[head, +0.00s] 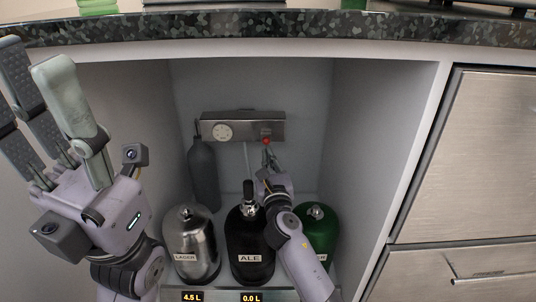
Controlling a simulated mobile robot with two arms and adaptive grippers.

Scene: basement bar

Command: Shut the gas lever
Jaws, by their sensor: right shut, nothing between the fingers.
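A metal gas box (242,121) is fixed on the back wall of the cabinet under the counter, with a round white dial (222,131) on its left part. The small red gas lever (266,141) sits at the lower right of its front. My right gripper (268,158) reaches into the cabinet with its fingers shut and empty, just below the red lever. Whether its fingertips touch the lever I cannot tell. My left gripper (36,70) is raised at the left, outside the cabinet, with its fingers apart and empty.
A silver lager keg (190,235), a black ale keg (248,240) and a green keg (318,220) stand in front, the green one partly behind my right arm. A dark gas bottle (203,175) stands behind. The stone counter (270,27) is above; steel drawers (470,160) are right.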

